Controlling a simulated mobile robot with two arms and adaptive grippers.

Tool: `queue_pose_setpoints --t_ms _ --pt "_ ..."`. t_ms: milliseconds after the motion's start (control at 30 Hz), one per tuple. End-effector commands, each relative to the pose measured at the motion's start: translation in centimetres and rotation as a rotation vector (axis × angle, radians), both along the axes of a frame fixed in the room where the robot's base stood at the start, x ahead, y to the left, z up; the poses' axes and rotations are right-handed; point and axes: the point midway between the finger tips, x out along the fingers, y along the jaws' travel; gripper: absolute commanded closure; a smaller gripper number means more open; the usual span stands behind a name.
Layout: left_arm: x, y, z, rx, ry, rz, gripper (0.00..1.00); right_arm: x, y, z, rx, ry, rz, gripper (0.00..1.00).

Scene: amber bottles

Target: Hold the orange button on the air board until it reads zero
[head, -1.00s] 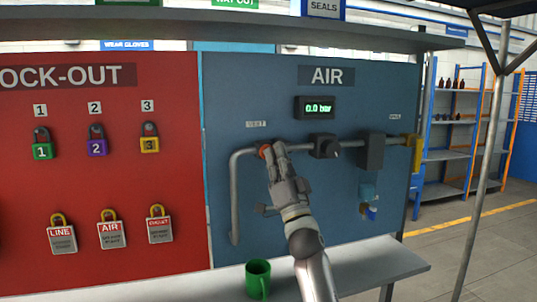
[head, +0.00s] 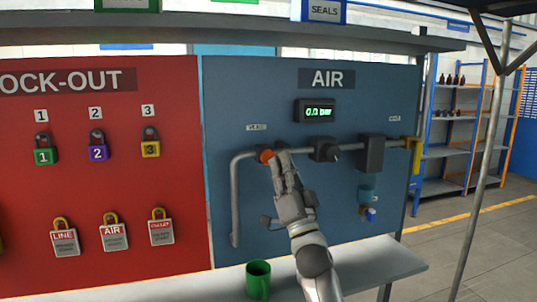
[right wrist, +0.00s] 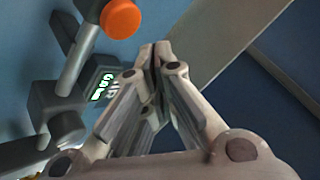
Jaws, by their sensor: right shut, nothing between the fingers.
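The blue air board (head: 235,90) carries a lit display (head: 315,111) that reads 0.0 bar. The orange button (head: 265,156) sits at the left end of the grey pipe, near its bend. My right gripper (head: 279,158) is shut and empty, with its fingertips just right of the button. In the right wrist view, the orange button (right wrist: 121,18) is up and left of the closed fingertips (right wrist: 161,50), with a gap in the picture. The display shows there too (right wrist: 101,86), tilted. My left gripper is in neither view.
A red lock-out board (head: 170,90) with several padlocks and tags is at the left. A green mug (head: 258,280) stands on the bench (head: 380,262) below the air board. Dark fittings (head: 371,153) and a yellow handle (head: 416,155) are along the pipe to the right.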

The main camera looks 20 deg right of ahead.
Motion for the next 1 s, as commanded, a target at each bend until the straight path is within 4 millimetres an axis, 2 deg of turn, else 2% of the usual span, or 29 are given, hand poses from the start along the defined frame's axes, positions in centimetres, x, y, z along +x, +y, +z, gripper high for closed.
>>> queue_pose_setpoints --t_ms 33,300,700,767,867,967,1000 --pt "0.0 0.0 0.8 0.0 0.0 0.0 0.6 -0.6 0.0 0.3 -0.002 0.001 0.0 1.0" --pt "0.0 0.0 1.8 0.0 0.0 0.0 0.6 -2.7 0.0 0.1 -0.001 0.0 0.001 1.0" --pt "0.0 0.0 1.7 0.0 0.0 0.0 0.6 -2.8 -0.2 -0.5 0.001 0.014 -0.009 1.0" --pt "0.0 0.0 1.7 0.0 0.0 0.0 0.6 -2.8 -0.6 -1.7 0.0 0.046 -0.034 1.0" --pt "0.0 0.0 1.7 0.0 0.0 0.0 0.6 -2.9 -1.7 -5.5 -0.008 0.157 -0.109 1.0" --pt "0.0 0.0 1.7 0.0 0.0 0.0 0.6 -3.7 -3.0 -11.4 -0.039 0.335 -0.208 1.0" --pt "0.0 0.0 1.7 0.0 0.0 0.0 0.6 -4.3 -3.5 -14.0 -0.06 0.417 -0.246 1.0"
